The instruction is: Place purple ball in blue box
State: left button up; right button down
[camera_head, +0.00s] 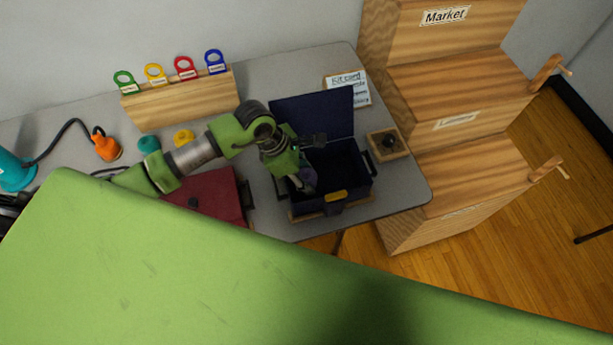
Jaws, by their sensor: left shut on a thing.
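The dark blue box (352,183) stands on the grey table with its lid (322,113) raised at the back. My left gripper (303,187) reaches down into the left part of the open box. It is shut on the purple ball (308,176), which shows only partly beside the fingers. The gripper and the box walls hide the rest of the ball. I cannot tell whether the ball touches the box floor. My right gripper is not in view.
A red box (212,199) sits left of the blue box. A small wooden tray (398,144) with a dark knob stands at its right. Wooden shelves (455,140) rise beyond the table's right edge. A large green surface (200,280) covers the foreground.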

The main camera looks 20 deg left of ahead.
pick_arm(q)
jog(key=shift+f, duration=0.8)
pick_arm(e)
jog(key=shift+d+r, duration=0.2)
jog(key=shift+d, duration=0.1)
pick_arm(q)
jog(key=shift+f, duration=0.1)
jog(key=shift+f, duration=0.15)
jog(key=o, duration=1.1)
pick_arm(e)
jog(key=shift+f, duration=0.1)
